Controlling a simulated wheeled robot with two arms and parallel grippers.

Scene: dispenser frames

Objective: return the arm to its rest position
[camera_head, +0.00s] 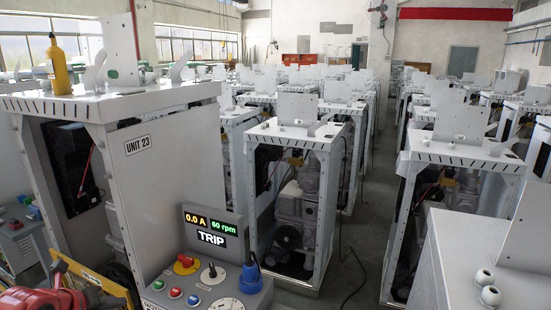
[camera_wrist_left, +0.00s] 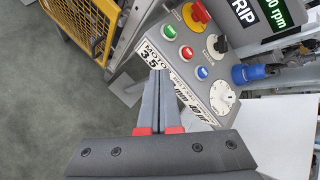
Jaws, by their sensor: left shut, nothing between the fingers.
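My left gripper (camera_wrist_left: 160,74) shows in the left wrist view as two grey fingers with red bases on a black body. The fingers are together with nothing between them. They point at the lower edge of a grey control panel (camera_wrist_left: 202,43), over its printed label; I cannot tell whether they touch it. The panel also shows in the head view (camera_head: 208,290), at the front of the machine marked UNIT 23 (camera_head: 170,185). Its display (camera_head: 210,227) reads 0.0 A, 60 rpm and TRIP. I cannot make out a gripper clearly in the head view, and my right gripper is in neither view.
The panel carries a red-and-yellow knob (camera_wrist_left: 201,12), green, red and blue buttons, and a white dial (camera_wrist_left: 222,98). A blue plug (camera_head: 250,276) juts from its right side. A yellow mesh guard (camera_wrist_left: 88,22) stands to the left. Grey floor (camera_wrist_left: 50,105) is open beside it.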

